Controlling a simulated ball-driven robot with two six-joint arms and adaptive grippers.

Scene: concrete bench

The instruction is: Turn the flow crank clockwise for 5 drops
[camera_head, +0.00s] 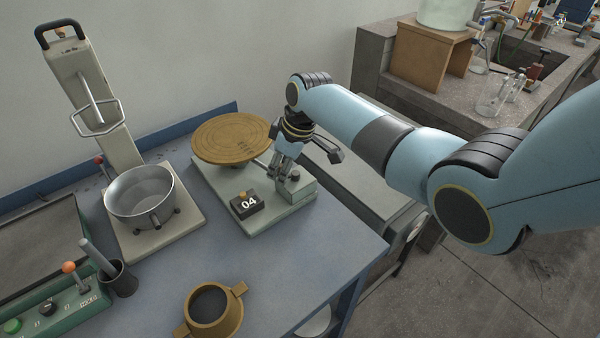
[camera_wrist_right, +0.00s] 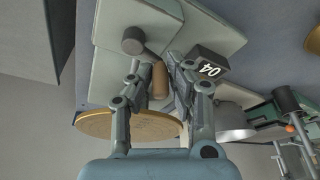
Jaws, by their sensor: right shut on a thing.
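The flow crank has a grey hub (camera_wrist_right: 133,40) and a short arm leading to a tan handle grip (camera_wrist_right: 160,78). It sits on a pale green machine base (camera_head: 265,218); the hub (camera_head: 294,176) shows small in the head view. My right gripper (camera_head: 279,170) reaches down at the base's right part. In the wrist view my right gripper (camera_wrist_right: 154,88) has its fingers on both sides of the tan grip, shut on it. A dark counter block (camera_head: 248,204) on the base reads 04; it also shows in the wrist view (camera_wrist_right: 208,65). My left gripper is out of view.
A round brass plate (camera_head: 232,136) stands close behind the gripper. A metal bowl (camera_head: 140,195) on a stand is to the left. A brass two-handled cup (camera_head: 213,311) stands at the front. A green control panel (camera_head: 50,310) is front left. Bare blue bench lies between.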

